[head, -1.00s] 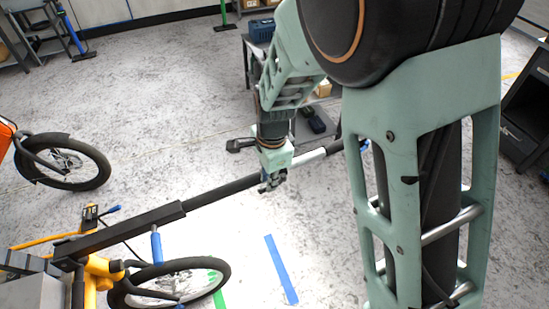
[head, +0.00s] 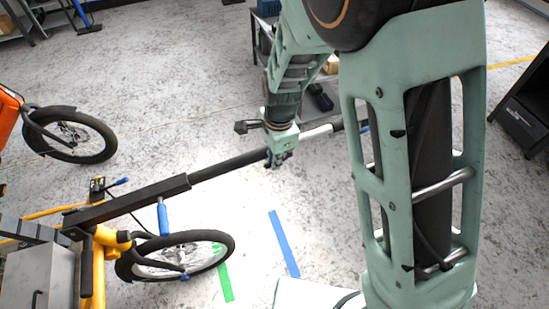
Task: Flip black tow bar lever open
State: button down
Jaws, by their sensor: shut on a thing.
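The tow bar (head: 228,167) runs from the yellow bike frame at lower left up to the right, black along most of its length, with a silver section (head: 317,132) beyond my gripper. My gripper (head: 277,163) is at the bar, where the black tube meets the silver section. It points down and is shut on a small dark part there, which appears to be the black tow bar lever. The fingers and my wrist hide most of the lever, so its angle cannot be told.
A bike wheel (head: 190,256) and yellow frame (head: 99,270) are at lower left. An orange bike's wheel (head: 72,135) stands at far left. Blue tape (head: 284,243) and green tape (head: 225,275) mark the floor. A dark cabinet (head: 525,115) is at right. Floor beside the bar is clear.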

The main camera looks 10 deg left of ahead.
dwell(0.3)
jog(key=w+d+n+g+h, duration=0.1)
jog(key=d+n, duration=0.3)
jog(key=n, duration=0.7)
jog(key=w+d+r+n+g+h+p, duration=0.1)
jog(key=d+n, duration=0.2)
jog(key=n, duration=0.7)
jog(key=shift+w+d+n+g+h, duration=0.15)
jog(key=shift+d+n+g+h, duration=0.15)
jog(key=shift+d+n, duration=0.1)
jog(key=shift+r, duration=0.1)
jog(key=c, duration=2.3)
grip_release()
jog(key=shift+c, duration=0.2)
